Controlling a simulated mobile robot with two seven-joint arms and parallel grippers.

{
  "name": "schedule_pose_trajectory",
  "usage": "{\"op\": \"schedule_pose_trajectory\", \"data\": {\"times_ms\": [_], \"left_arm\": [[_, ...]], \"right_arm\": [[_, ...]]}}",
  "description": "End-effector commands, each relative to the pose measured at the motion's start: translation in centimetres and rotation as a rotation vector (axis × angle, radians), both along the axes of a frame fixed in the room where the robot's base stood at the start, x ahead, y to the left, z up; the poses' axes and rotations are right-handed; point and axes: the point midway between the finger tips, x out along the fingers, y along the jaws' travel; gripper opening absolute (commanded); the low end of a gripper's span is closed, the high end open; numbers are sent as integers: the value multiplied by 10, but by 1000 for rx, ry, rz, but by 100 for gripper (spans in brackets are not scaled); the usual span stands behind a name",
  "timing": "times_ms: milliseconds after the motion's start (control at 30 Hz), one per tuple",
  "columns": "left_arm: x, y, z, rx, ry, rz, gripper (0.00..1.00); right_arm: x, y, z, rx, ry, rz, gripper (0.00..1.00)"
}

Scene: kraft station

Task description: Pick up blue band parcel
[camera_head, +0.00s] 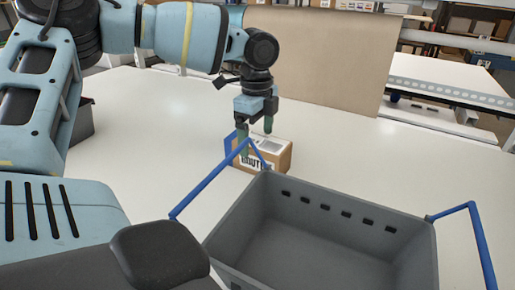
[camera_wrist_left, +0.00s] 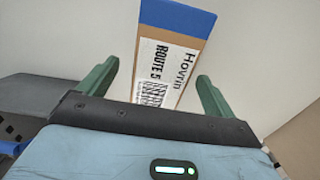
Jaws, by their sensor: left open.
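The blue band parcel (camera_head: 275,154) is a small cardboard box on the white table, behind the grey crate. It has a blue end and a white label reading ROUTE. In the left wrist view the parcel (camera_wrist_left: 172,60) shows its blue band at the far end and its label toward me. My left gripper (camera_head: 255,142) points down at the parcel in the head view, its green fingers open. In the left wrist view the open fingers (camera_wrist_left: 155,92) are spread on either side of the parcel's near end, with gaps visible. My right gripper is not in view.
A grey crate (camera_head: 420,240) with blue handles stands in front of the parcel and looks empty. Another dark container (camera_head: 82,124) is partly hidden behind my left arm. A brown paper sheet (camera_head: 325,60) hangs at the back. The white table (camera_head: 400,150) is clear to the right.

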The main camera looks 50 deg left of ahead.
Motion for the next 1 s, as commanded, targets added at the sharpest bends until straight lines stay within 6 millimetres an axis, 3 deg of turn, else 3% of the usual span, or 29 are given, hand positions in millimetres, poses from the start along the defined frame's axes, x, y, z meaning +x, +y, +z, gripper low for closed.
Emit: {"op": "schedule_pose_trajectory", "data": {"times_ms": [200,500,933,1000], "left_arm": [[2,0,-26,1,0,1,91],[2,0,-29,1,-1,1,91],[2,0,-29,1,-1,1,35],[2,0,-28,1,-3,1,32]], "right_arm": [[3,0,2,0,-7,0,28],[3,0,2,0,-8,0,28],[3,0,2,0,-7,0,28],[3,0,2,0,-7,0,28]]}}
